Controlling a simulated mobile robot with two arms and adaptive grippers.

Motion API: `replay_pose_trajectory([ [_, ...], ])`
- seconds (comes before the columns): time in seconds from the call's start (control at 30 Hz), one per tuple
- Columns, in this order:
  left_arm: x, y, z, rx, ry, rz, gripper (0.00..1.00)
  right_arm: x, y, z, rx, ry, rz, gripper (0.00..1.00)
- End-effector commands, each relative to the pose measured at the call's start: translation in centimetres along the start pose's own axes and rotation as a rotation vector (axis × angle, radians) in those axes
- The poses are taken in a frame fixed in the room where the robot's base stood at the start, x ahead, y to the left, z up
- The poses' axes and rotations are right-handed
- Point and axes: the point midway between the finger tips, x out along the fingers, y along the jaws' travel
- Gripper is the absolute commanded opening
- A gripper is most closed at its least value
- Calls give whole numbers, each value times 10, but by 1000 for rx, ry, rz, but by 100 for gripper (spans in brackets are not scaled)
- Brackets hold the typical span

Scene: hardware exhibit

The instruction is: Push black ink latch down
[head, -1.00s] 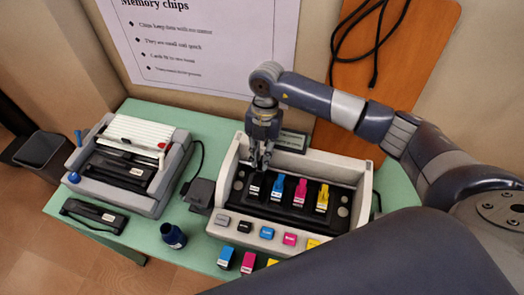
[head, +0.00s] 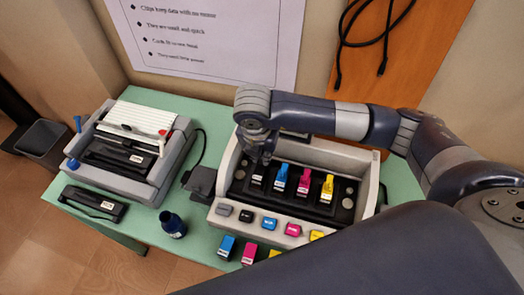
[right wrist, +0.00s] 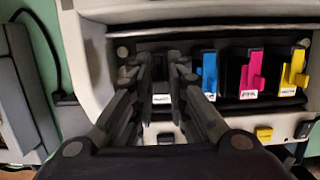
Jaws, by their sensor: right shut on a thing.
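The white and black ink unit (head: 370,190) stands on the green table. The black ink cartridge (head: 257,180) is leftmost in its row; its pale label (right wrist: 162,99) shows in the right wrist view. Cyan (head: 280,176), magenta (head: 304,181) and yellow (head: 327,187) latches stand to its right. My right gripper (head: 263,158) is down at the black slot. In the right wrist view its fingers (right wrist: 163,68) stand on either side of the black latch and are shut on it. The fingers and shadow mostly hide the latch. My left gripper is not in view.
Coloured buttons (head: 268,223) line the unit's front. Loose cartridges (head: 227,247) and a dark blue bottle (head: 172,224) stand before it. A grey binding machine (head: 160,180) is at left. A poster (head: 220,40) and cable (head: 385,40) are behind.

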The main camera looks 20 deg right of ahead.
Motion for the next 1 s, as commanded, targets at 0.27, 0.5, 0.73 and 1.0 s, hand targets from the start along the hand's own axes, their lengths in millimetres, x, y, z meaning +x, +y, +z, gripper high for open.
replay_pose_trajectory([
  [0.27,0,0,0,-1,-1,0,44,-1,1,1,1,-2,2,21],
  [0.5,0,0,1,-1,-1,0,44,0,0,0,0,0,1,25],
  [0.73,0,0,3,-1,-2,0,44,-8,1,0,0,1,2,25],
  [1.0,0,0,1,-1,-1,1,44,-62,2,1,-1,-3,8,25],
])
